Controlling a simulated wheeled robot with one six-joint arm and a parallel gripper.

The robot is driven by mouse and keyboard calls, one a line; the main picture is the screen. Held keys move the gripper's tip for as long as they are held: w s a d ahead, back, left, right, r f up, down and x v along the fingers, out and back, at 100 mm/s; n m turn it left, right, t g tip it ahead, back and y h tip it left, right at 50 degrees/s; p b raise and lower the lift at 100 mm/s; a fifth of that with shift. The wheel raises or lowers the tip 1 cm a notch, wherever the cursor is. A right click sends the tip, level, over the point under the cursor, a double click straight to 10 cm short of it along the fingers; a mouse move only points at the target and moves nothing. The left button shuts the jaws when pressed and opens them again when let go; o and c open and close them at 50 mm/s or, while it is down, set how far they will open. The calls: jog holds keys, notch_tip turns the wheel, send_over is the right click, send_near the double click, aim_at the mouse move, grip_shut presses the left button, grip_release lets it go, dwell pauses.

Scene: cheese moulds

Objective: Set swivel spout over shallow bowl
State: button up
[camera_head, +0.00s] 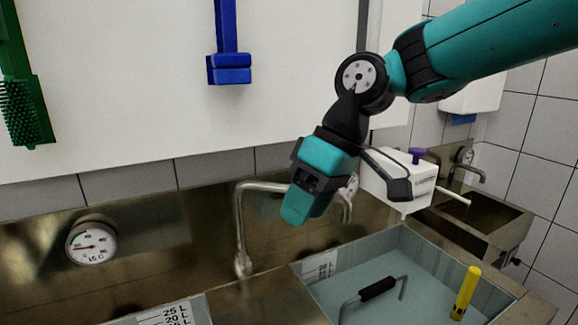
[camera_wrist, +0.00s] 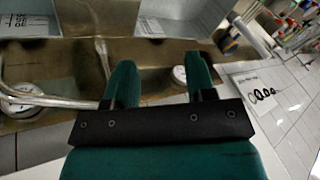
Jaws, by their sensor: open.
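The swivel spout (camera_head: 240,215) is a bent metal pipe that rises from the sink ledge, runs right, and turns down at its right end. My gripper (camera_head: 305,205) hangs in front of its horizontal part and hides some of it. In the wrist view, a metal pipe (camera_wrist: 50,101) of the spout reaches from the left edge to beside the left finger. My gripper (camera_wrist: 160,80) is open, with nothing seen between its two green fingers. I cannot make out which vessel is the shallow bowl.
A grey-blue vat (camera_head: 420,255) with a black-handled tool (camera_head: 378,288) and a yellow object (camera_head: 465,293) stands at front right. A vessel with a litre scale (camera_head: 170,312) shows at the bottom edge. A white box (camera_head: 395,185) and a dial gauge (camera_head: 91,243) are nearby.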

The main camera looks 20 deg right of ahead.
jog(key=w+d+r+n+p, duration=0.1)
jog(key=w+d+r+p, duration=0.15)
jog(key=w, duration=0.35)
jog(key=w+d+r+p, duration=0.1)
jog(key=w+r+p, duration=0.1)
jog(key=w+r, duration=0.3)
jog(key=w+d+f+n+p, duration=0.15)
jog(key=w+d+p, duration=0.35)
jog(key=w+d, duration=0.6)
jog(key=shift+n, duration=0.45)
jog(key=b+x, duration=0.1)
jog(key=x, duration=0.4)
jog(key=w+a+b+x, duration=0.1)
jog(key=x, duration=0.5)
jog(key=w+b+x, duration=0.1)
jog(key=x, duration=0.5)
jog(key=shift+a+r+b, duration=0.15)
jog(key=shift+a+b, duration=0.05)
jog(key=shift+b, duration=0.2)
grip_shut()
